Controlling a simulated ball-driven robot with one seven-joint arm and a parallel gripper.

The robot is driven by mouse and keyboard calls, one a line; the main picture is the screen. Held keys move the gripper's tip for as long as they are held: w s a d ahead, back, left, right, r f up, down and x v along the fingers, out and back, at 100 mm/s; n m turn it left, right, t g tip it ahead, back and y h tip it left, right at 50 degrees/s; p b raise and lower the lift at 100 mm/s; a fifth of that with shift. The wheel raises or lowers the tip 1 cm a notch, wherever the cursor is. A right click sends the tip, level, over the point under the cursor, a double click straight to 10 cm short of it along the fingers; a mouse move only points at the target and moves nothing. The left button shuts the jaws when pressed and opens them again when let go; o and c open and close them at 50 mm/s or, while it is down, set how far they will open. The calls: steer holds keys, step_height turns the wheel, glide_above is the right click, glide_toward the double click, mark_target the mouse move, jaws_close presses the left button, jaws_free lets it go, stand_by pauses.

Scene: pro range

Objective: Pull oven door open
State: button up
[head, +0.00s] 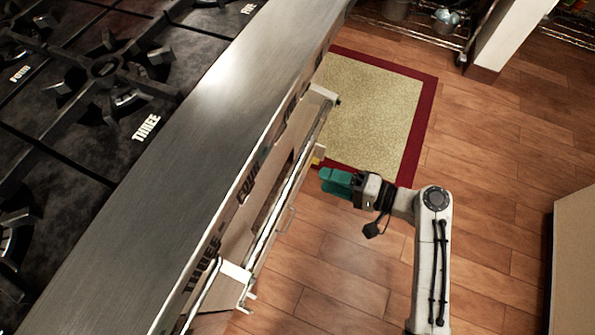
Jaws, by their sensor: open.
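The range's oven front (262,195) shows steeply from above, below the steel front ledge. A long bright bar handle (290,190) runs along it, held by a bracket at each end. I cannot tell from this angle whether the door is fully shut or slightly ajar. My gripper (323,181) has teal fingers, points left at the handle's far half and is open. It appears a little to the right of the bar, apart from it, with nothing visible between the fingers. The lower part of the door is hidden.
The cooktop with black grates (105,68) fills the upper left, behind the steel ledge (190,120). A beige rug with a red border (375,110) lies on the wooden floor (490,170). A pale cabinet (575,260) stands at the right edge. Floor between is clear.

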mark_target(295, 172)
steer(key=b+x, duration=0.1)
steer(key=x, duration=0.8)
steer(key=shift+a, duration=0.25)
steer(key=shift+c, duration=0.4)
jaws_close()
steer(key=shift+f, duration=0.1)
